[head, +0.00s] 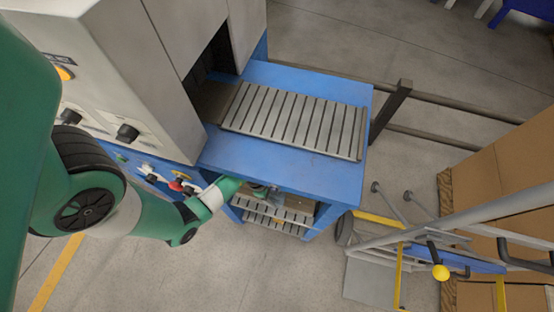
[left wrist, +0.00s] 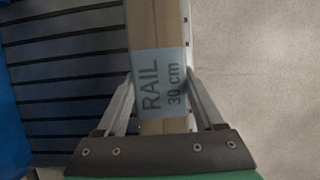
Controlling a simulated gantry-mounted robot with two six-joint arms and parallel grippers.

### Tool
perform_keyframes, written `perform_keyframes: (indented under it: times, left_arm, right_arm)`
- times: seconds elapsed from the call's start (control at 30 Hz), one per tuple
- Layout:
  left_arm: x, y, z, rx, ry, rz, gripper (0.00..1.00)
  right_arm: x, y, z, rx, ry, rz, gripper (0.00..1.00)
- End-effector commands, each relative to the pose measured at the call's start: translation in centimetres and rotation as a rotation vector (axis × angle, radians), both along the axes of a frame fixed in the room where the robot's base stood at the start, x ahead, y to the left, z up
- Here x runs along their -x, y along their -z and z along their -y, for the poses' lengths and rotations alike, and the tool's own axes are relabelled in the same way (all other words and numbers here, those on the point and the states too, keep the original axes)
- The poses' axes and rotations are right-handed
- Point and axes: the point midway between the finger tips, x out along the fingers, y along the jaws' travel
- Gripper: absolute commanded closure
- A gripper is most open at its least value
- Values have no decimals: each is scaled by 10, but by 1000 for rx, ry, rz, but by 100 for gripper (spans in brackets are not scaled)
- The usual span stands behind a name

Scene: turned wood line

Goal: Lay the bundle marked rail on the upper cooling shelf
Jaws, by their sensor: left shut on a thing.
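The wooden bundle (left wrist: 155,28) carries a pale blue label reading RAIL 30 cm in the left wrist view. My left gripper (head: 264,190) is shut on it, with a finger on each side of the label. In the head view this gripper is at the front edge of the blue machine table, by the slatted shelves below. The upper shelf (head: 292,214) is partly hidden by the tabletop and gripper. In the left wrist view, dark slats (left wrist: 65,75) lie left of the bundle; I cannot tell whether they touch. My right gripper is out of view.
The blue tabletop (head: 285,165) overhangs the shelves and bears a slatted grey plate (head: 293,120). A lower shelf (head: 275,223) lies beneath. A metal trolley (head: 440,240) and cardboard boxes (head: 500,170) stand at right. The floor (head: 250,270) in front is clear.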

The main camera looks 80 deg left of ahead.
Motion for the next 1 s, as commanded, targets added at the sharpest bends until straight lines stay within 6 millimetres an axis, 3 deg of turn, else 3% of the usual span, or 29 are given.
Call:
perform_keyframes:
  times: [0.1,0.37,0.57,0.93,0.97,1.0]
  left_arm:
    - [-9,2,-14,1,-1,1,100]
    - [-15,1,-24,-1,-2,2,100]
    - [-15,37,-25,0,-1,0,100]
    - [-15,38,-25,1,-1,-1,100]
    - [-14,38,-25,1,0,-2,29]
    - [-14,38,-25,1,0,-2,21]
  right_arm:
    - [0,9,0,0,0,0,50]
    - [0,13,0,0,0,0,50]
    - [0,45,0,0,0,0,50]
    - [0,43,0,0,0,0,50]
    - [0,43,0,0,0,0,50]
    - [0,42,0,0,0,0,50]
